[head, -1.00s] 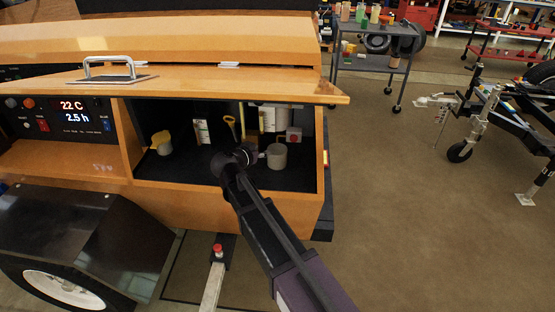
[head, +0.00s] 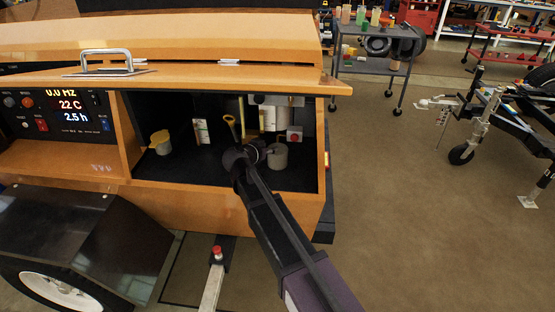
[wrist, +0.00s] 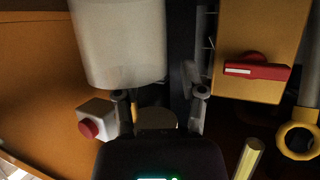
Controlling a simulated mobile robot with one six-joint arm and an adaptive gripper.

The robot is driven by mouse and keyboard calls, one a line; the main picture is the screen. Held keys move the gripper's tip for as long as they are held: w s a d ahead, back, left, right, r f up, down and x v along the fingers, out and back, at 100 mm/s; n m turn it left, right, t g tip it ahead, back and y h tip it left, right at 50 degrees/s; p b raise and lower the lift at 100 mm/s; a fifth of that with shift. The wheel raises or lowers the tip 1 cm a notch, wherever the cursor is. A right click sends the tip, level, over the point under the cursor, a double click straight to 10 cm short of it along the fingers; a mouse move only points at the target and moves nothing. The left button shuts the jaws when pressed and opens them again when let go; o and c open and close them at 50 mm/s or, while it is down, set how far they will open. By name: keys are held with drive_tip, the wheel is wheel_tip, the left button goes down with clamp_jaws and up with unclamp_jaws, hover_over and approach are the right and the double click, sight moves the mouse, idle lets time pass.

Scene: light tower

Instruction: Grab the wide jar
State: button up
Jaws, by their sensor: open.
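The wide jar, a plain grey-beige cylinder (head: 278,157), stands upright on the dark floor of the open compartment, at its right side in the head view. My gripper (head: 258,152) is at the jar's left side in that view and partly overlaps it; contact cannot be told. In the wrist view, my gripper's two fingers (wrist: 160,95) are spread apart. A dim brownish rounded shape, likely the jar (wrist: 155,120), shows low between them, partly hidden by the gripper body.
A large white cylinder (wrist: 118,40) and a box with a red button (wrist: 95,122) are close to the fingers. A yellow box with a red switch (wrist: 258,72) is opposite. A yellow-topped cup (head: 160,143) stands left in the compartment (head: 215,172). The raised orange lid (head: 240,85) overhangs it.

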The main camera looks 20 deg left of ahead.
drive_tip(key=shift+c, duration=0.2)
clamp_jaws()
idle(0.3)
drive_tip(key=shift+r, duration=0.15)
wheel_tip(320, 180, up, 4)
drive_tip(key=p, duration=0.4)
drive_tip(key=shift+f, duration=0.2)
drive_tip(key=s+d+r+p, duration=0.1)
drive_tip(key=s+d, duration=0.8)
drive_tip(key=s, duration=0.4)
drive_tip(key=shift+s, duration=0.1)
